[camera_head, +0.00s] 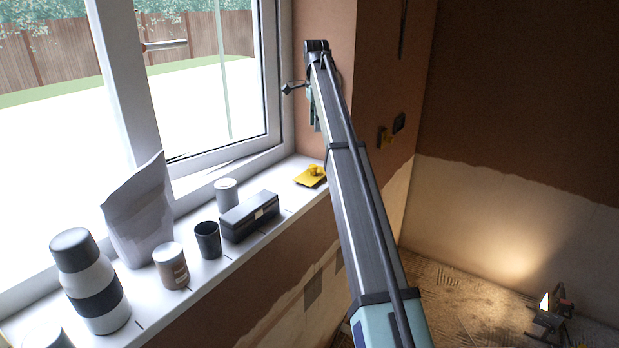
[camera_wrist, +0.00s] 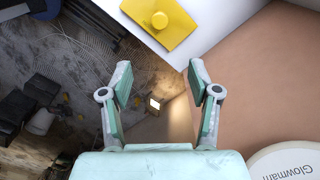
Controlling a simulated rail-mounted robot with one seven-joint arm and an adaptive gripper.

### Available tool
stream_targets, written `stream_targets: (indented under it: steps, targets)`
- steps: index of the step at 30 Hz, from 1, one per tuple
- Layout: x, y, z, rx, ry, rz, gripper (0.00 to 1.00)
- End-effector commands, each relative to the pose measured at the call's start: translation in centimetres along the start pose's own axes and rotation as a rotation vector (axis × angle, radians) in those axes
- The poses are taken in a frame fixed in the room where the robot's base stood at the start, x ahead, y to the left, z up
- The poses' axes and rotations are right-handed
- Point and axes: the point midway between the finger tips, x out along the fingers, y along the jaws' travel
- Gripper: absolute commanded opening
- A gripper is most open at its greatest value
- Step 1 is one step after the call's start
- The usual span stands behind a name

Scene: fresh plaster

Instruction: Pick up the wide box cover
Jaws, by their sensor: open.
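A flat yellow plate with a round knob on top lies on the white window sill in the head view; it looks like the wide box cover (camera_head: 303,180). In the wrist view the yellow box cover (camera_wrist: 173,35) is at the top, near the sill's corner, with its knob towards me. My gripper (camera_wrist: 160,84) is open and empty, its two fingers apart below the cover in the picture. In the head view my gripper (camera_head: 314,112) is partly hidden by my arm, above the sill's far end and near the wall.
On the sill (camera_head: 222,266), a black case (camera_head: 249,217), dark cup (camera_head: 208,240), several containers and a paper bag (camera_head: 139,215) stand nearer the camera. The window frame and brown wall border the cover. A white round object marked "Glowmam" (camera_wrist: 292,163) is lower right in the wrist view.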

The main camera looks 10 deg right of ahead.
Motion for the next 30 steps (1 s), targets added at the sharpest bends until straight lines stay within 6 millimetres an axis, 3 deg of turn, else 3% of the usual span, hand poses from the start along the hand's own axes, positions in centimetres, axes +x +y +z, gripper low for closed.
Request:
stream_targets:
  steps: [3, 8, 30]
  targets:
    - [-0.9, 0.0, 0.6, 0.004, -0.006, -0.005, 0.61]
    - [0.4, 0.0, 0.6, 0.004, -0.007, -0.005, 0.61]
    - [10.9, 0.1, 0.7, 0.003, -0.006, -0.004, 0.61]
